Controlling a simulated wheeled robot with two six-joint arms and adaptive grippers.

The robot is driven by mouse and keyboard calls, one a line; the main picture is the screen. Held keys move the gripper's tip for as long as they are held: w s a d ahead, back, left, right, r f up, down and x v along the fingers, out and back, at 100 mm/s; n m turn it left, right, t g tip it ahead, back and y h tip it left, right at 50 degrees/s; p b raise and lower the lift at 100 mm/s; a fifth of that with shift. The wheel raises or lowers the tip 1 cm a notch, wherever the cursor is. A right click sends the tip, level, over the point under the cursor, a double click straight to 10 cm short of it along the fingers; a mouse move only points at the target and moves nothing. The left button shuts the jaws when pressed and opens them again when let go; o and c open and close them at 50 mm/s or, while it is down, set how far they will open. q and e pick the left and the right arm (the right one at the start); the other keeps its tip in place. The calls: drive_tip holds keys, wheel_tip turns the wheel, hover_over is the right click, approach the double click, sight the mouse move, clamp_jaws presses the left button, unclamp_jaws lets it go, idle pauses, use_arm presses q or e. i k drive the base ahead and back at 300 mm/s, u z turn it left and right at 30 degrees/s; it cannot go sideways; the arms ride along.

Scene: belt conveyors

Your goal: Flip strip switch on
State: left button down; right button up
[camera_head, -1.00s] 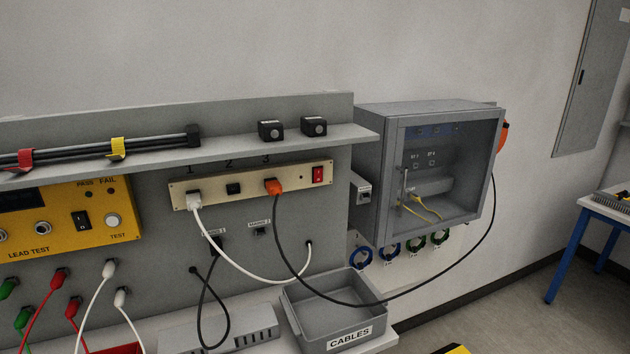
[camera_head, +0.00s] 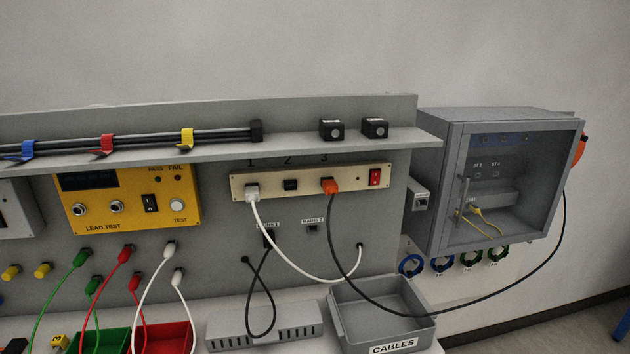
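The beige power strip (camera_head: 270,187) is fixed to the grey back panel, below the shelf, with sockets marked 1, 2 and 3. Its red rocker switch (camera_head: 375,177) is at the strip's right end; I cannot tell its position. A white plug (camera_head: 252,192) sits in socket 1 and an orange plug (camera_head: 329,186) in socket 3. Socket 2 (camera_head: 290,184) shows black, with no cable. Neither of my grippers is in view.
A grey bin marked CABLES (camera_head: 392,347) stands on the bench below the strip. White and black cables hang in front of the panel. A glass-fronted grey cabinet (camera_head: 440,180) is at the right. A yellow lead tester (camera_head: 130,222) is at the left.

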sight(375, 176)
drive_tip(key=u, duration=0.05)
drive_tip(key=k, duration=0.5)
drive_tip(key=z, duration=0.7)
drive_tip(key=i, duration=0.8)
drive_tip(key=u, duration=1.65)
